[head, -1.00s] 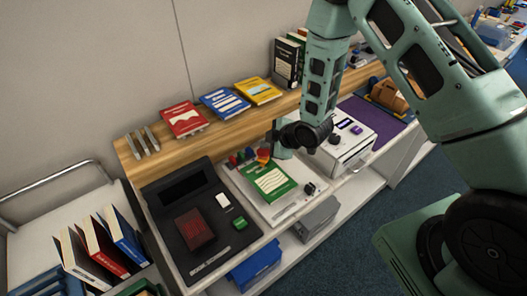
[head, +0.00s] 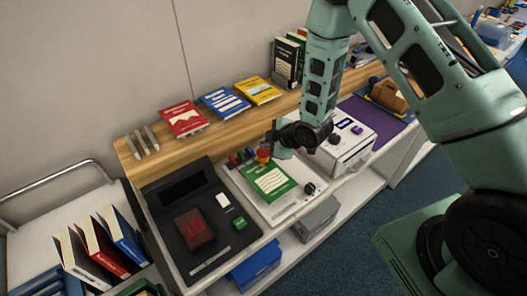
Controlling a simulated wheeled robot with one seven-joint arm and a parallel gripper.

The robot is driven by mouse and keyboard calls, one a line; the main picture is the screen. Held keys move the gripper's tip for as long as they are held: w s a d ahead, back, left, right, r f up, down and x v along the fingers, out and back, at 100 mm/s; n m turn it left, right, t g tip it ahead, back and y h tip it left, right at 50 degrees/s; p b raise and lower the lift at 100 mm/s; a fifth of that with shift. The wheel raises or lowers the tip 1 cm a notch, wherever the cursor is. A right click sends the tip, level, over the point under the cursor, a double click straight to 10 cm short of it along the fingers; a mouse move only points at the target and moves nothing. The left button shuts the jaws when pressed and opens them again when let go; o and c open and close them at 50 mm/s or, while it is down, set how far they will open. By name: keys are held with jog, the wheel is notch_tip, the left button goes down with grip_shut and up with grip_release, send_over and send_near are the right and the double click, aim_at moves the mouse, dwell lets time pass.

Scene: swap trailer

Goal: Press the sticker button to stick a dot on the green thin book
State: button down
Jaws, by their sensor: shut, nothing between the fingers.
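The green thin book (head: 271,184) lies flat, cover up, on a white board (head: 283,212) on the counter. Small coloured pieces (head: 240,157), among them red, green and blue ones, stand along the board's back edge. A red and orange piece (head: 263,157) shows at the book's back edge; I cannot tell whether it is the sticker button. My gripper (head: 270,150) is shut and empty, low over the back of the board, close beside that piece. Its fingertips are small and partly hidden, so contact is unclear.
A black station (head: 162,212) with a dark red book (head: 194,229) is on the left. A white machine (head: 346,150) stands close on the right. Red, blue and yellow books lie on the wooden shelf (head: 215,130) behind. A cart with upright books is at lower left.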

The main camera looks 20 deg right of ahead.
aim_at(267, 153)
jog(key=shift+f+b, duration=0.45)
jog(key=shift+f+b, duration=0.65)
dwell(0.8)
jog(key=shift+r, duration=0.1)
jog(key=shift+r+p, duration=0.6)
jog(key=shift+r, duration=0.4)
jog(key=shift+r+p, duration=1.5)
jog(key=shift+r, duration=1.05)
